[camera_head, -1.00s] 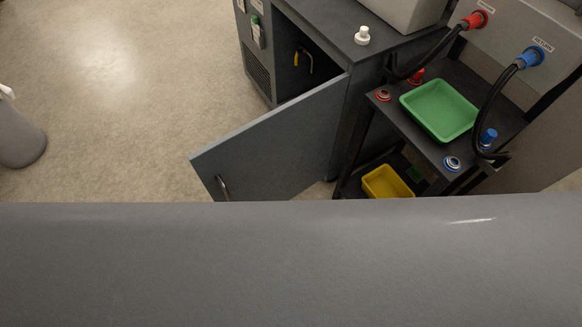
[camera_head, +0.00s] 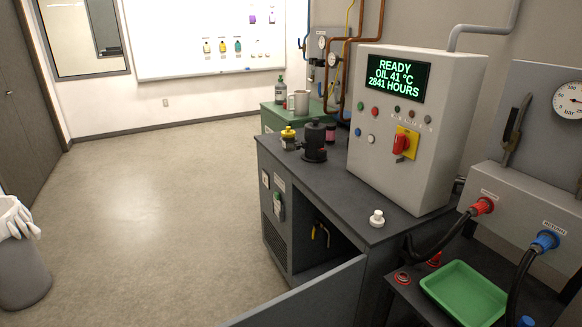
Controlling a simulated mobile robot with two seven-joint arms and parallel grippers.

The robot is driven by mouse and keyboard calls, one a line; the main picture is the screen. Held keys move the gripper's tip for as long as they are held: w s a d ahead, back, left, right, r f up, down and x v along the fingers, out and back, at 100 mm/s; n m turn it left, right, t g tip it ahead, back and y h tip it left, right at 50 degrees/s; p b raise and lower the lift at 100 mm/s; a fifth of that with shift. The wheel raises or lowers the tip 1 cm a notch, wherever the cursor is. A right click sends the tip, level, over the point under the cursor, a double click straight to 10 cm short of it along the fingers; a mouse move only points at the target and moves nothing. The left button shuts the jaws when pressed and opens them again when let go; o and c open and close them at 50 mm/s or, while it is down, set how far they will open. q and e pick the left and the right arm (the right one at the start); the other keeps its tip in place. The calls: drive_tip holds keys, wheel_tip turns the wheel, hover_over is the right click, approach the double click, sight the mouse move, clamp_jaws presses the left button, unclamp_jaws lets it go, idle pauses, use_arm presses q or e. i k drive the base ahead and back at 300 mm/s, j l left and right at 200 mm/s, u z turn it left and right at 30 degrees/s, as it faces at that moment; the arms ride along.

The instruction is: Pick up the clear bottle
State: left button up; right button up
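Several small containers stand in view, and I cannot tell for sure which is the clear bottle. A small grey-green bottle with a label (camera_head: 280,90) stands at the back on the green cabinet, beside a pale mug (camera_head: 298,103). A yellow bottle with a dark cap (camera_head: 288,139) stands on the dark counter, left of a black round device (camera_head: 314,143). A dark bottle with a pink label (camera_head: 331,133) stands behind that device. Neither of my grippers is in view.
The dark counter (camera_head: 345,190) carries a grey control box (camera_head: 410,125) and a white capped item (camera_head: 376,218). Its cabinet door (camera_head: 305,302) hangs open. A green tray (camera_head: 463,291) is at lower right. A grey bin with gloves (camera_head: 22,275) stands left. The middle floor is clear.

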sight(289, 143)
drive_tip(key=i+j+z, duration=0.2)
drive_tip(key=j+z, duration=0.2)
drive_tip(key=j, duration=0.5)
drive_tip(key=i+j+z, duration=0.1)
drive_tip(key=j+z, duration=0.3)
drive_tip(key=j, duration=0.5)
drive_tip(key=j+z, duration=0.35)
drive_tip(key=j, duration=0.6)
drive_tip(key=j+z, duration=0.35)
drive_tip(key=j, duration=0.55)
drive_tip(key=j+z, duration=0.35)
drive_tip(key=j, duration=0.5)
drive_tip(key=i+j+z, duration=0.2)
drive_tip(key=j, duration=0.25)
drive_tip(key=j+z, duration=0.15)
drive_tip(key=j, duration=0.3)
